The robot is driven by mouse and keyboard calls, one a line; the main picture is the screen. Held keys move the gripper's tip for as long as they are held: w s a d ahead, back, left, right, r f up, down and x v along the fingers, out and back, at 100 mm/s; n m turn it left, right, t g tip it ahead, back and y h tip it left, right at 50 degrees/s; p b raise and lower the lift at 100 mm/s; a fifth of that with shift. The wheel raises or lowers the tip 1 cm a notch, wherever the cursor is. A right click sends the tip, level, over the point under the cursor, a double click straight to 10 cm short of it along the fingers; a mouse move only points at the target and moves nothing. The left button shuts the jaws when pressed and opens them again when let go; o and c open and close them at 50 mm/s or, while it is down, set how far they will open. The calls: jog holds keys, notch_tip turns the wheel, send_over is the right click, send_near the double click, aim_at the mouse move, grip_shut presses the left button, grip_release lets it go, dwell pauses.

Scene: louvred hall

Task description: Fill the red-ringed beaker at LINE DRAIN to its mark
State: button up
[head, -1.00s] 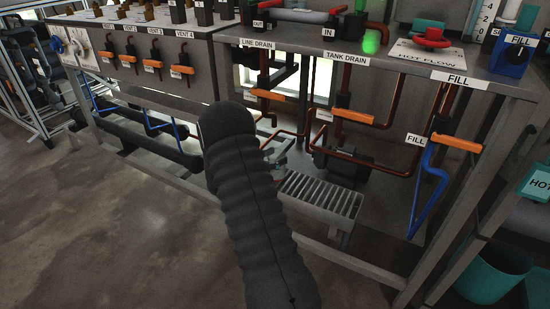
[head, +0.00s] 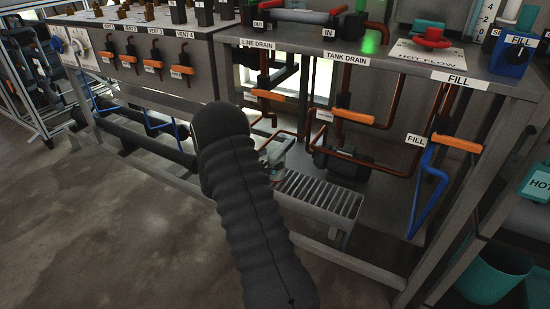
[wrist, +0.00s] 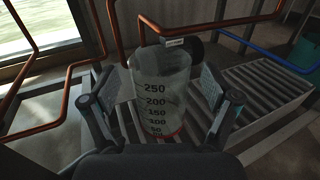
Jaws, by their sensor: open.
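The clear beaker (wrist: 160,92) stands upright in the wrist view, with black marks from 50 to 250 and a red ring near its base. My gripper (wrist: 162,100) is open, with one finger on each side of the beaker. I cannot tell whether either finger touches it, and I see no clear liquid level. In the head view the beaker (head: 276,172) is mostly hidden by my arm. The LINE DRAIN label (head: 257,44) is above an orange valve handle (head: 264,95).
A slatted grate (head: 318,196) lies right of the beaker. Copper pipes run close around it. The TANK DRAIN handle (head: 353,117) and the FILL handle (head: 456,143) are farther right. The floor (head: 90,230) at the left front is clear.

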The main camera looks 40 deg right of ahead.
jog(key=a, duration=0.5)
jog(key=shift+a+r, duration=0.1)
jog(key=shift+a, duration=0.1)
jog(key=s+a+r+m+g+y, duration=0.1)
jog(key=s+a+r+m+y, duration=0.35)
jog(key=s+r, duration=0.2)
jog(key=s+a+r+m+g+y, duration=0.1)
jog(key=s+a+r+m+y, duration=0.25)
jog(key=s+r+m, duration=0.35)
jog(key=s+a+r+m+t+y, duration=0.2)
jog(key=s+a+y, duration=0.3)
jog(key=s+a, duration=0.3)
jog(key=s+a+r+m+t+y, duration=0.3)
jog(key=s+a, duration=0.5)
jog(key=a, duration=0.5)
jog(key=m+t+y, duration=0.1)
jog(key=t+y, duration=0.1)
jog(key=shift+s+t, duration=0.3)
jog(key=shift+s, duration=0.1)
jog(key=shift+m, duration=0.25)
